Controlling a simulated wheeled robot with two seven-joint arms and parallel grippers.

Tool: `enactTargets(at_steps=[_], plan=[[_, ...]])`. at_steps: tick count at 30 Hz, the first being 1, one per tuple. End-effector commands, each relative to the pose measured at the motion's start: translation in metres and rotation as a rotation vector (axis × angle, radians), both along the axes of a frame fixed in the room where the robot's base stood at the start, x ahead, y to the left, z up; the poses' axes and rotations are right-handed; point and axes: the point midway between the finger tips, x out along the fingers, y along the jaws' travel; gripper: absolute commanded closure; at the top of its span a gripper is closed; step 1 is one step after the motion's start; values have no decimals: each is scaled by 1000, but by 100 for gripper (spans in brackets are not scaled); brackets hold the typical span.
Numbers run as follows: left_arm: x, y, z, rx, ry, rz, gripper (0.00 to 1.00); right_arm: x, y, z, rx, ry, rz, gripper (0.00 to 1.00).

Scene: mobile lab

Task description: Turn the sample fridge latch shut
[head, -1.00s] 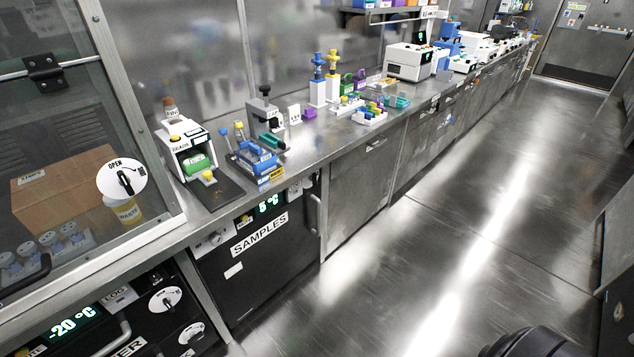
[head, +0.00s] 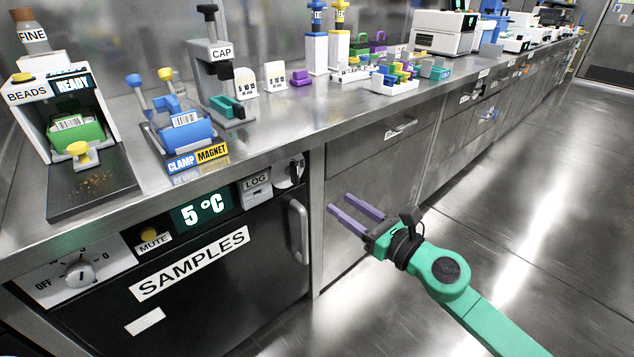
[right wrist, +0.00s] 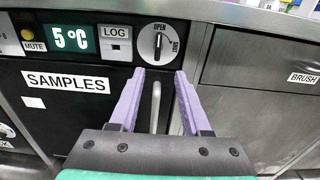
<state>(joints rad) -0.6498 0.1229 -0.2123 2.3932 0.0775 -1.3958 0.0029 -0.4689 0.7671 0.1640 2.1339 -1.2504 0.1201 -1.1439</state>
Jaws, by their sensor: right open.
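The sample fridge (head: 230,290) is a black door under the counter, labelled SAMPLES, with a 5 °C display. Its latch (right wrist: 157,43) is a round white dial with a dark knob in the right wrist view, marked OPEN at the top and another word at the right. The knob stands about upright, towards OPEN. In the head view the latch (head: 290,171) shows small at the fridge's upper right corner. My right gripper (head: 340,202) is open and empty, in front of the fridge's right edge. In the wrist view its fingertips (right wrist: 159,74) are below the latch, apart from it. My left gripper is not in view.
A vertical grey handle (head: 299,232) stands out below the latch. A LOG panel (head: 256,186) and a temperature knob (head: 80,272) are to its left. The counter (head: 280,115) above carries a bead device, a clamp rack and a capper. The floor at right is clear.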

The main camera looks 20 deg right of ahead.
Motion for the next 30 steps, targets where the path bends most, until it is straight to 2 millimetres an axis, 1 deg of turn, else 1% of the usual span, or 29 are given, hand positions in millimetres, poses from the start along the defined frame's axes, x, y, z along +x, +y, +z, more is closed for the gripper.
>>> enactTargets(at_steps=[1, 5, 6, 10, 15, 18, 21, 24, 30], plan=[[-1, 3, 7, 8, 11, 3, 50, 4, 1, 5, 0, -2, 0, 52], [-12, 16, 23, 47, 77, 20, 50, 22, 7, 9, 3, -2, -2, 52], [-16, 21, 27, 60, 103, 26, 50, 30, 10, 9, 2, -2, -3, 52], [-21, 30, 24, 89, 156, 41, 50, 54, 19, 10, 6, -1, -4, 52], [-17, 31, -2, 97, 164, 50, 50, 89, 32, 8, 10, 0, -7, 52], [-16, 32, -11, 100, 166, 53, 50, 109, 41, 7, 10, 1, -6, 52], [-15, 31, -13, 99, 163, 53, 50, 125, 47, 4, 10, 2, -6, 52], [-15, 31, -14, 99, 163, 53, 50, 132, 50, 3, 8, 3, -5, 52], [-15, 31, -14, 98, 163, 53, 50, 134, 51, 2, 8, 4, -5, 52]])
